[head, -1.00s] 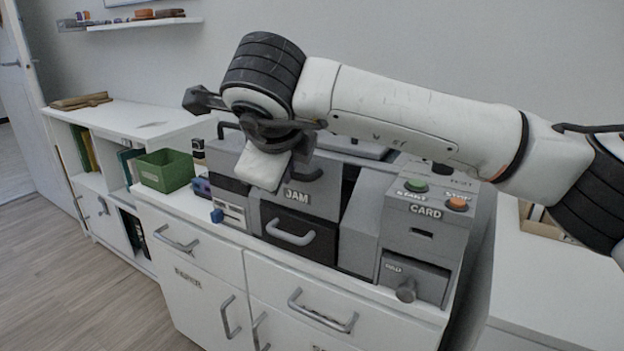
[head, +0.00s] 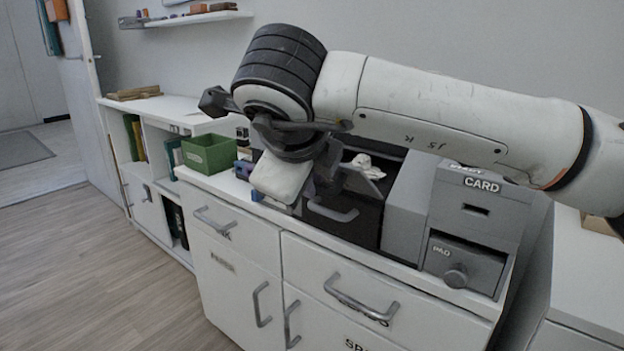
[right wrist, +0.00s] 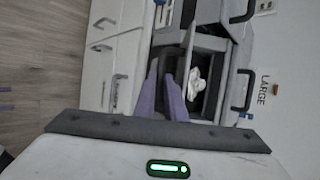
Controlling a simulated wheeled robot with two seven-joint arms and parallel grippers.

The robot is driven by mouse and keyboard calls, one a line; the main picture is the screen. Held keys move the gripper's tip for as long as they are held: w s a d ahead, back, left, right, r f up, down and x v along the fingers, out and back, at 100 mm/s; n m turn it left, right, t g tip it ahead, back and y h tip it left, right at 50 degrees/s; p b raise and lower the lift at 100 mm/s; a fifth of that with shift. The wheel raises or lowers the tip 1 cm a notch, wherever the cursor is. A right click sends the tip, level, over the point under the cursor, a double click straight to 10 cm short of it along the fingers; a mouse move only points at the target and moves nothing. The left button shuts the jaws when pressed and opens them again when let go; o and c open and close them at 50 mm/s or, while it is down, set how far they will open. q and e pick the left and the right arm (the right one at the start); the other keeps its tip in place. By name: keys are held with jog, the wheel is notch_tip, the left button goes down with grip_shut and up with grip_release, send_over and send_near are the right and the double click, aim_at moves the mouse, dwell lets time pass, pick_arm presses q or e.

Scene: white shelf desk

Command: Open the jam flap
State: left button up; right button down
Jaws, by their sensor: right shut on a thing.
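The grey jam flap (head: 362,182) on the front of the grey machine is swung down and out, tilted, with the dark opening behind it exposed. A crumpled white piece (head: 365,163) shows in the opening, and also in the right wrist view (right wrist: 196,84). My right gripper (head: 312,190) is at the flap's left part and hides much of it. In the right wrist view its purple fingers (right wrist: 168,70) close around the flap's dark handle. The JAM label is not visible now. My left gripper is not in view.
A dark drawer with a grey handle (head: 333,212) sits below the flap. The CARD unit (head: 478,210) with a PAD drawer (head: 463,265) stands to the right. A green box (head: 213,153) stands to the left. White cabinets (head: 235,255) are below.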

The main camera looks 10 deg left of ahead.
jog(key=shift+s+f, duration=0.1)
dwell(0.3)
